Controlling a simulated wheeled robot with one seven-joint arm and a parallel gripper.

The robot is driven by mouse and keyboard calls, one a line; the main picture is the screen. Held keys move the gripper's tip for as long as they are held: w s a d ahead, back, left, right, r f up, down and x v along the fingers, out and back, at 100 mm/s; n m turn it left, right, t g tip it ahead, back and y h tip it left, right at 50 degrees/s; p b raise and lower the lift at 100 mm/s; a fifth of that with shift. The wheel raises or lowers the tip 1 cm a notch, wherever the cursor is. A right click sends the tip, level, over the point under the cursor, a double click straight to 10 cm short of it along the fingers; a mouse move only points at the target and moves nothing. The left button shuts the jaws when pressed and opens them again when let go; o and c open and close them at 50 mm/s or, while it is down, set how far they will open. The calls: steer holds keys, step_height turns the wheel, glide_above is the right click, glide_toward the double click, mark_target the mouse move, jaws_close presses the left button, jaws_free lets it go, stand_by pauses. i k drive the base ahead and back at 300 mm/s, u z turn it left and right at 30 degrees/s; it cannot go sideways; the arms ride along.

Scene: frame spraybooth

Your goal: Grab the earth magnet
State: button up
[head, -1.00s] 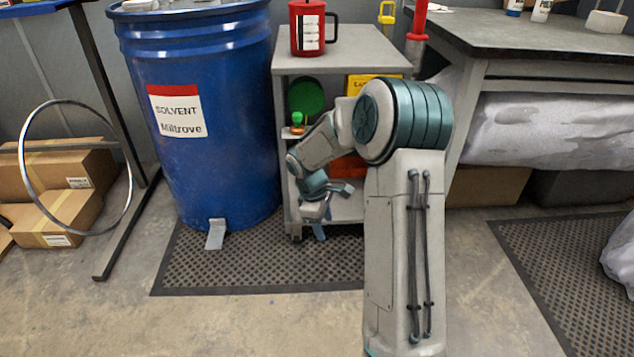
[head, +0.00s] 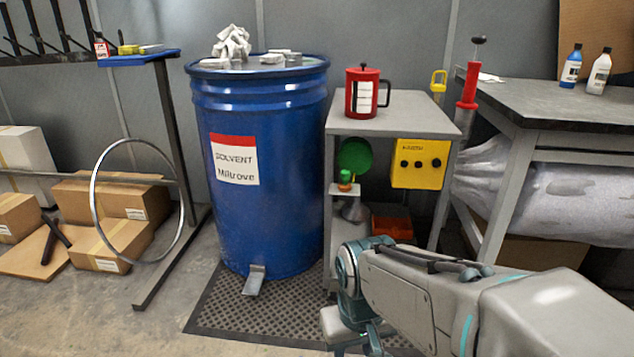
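I cannot single out an earth magnet for certain in the head view. A yellow box (head: 420,163) with black knobs and a small, barely legible label is mounted at the cart's right side. My gripper (head: 362,340) is low at the bottom edge, in front of the cart and partly cut off by the frame. Its fingers are not clear, and I see nothing held.
The blue solvent drum (head: 264,215) stands on a black mat (head: 255,315). A red press pot (head: 362,95) is on the grey cart (head: 405,118). A workbench (head: 540,105) stands right. A metal hoop (head: 92,215) and boxes (head: 115,250) are left.

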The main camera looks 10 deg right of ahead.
mark_target(345, 186)
steer(key=u, duration=0.8)
steer(key=k, duration=1)
steer(key=u, duration=0.75)
steer(key=i, duration=1.85)
steer(key=z, duration=1)
steer(key=i, duration=1.05)
steer(key=z, duration=1.7)
steer(key=i, duration=0.65)
steer(key=z, duration=0.7)
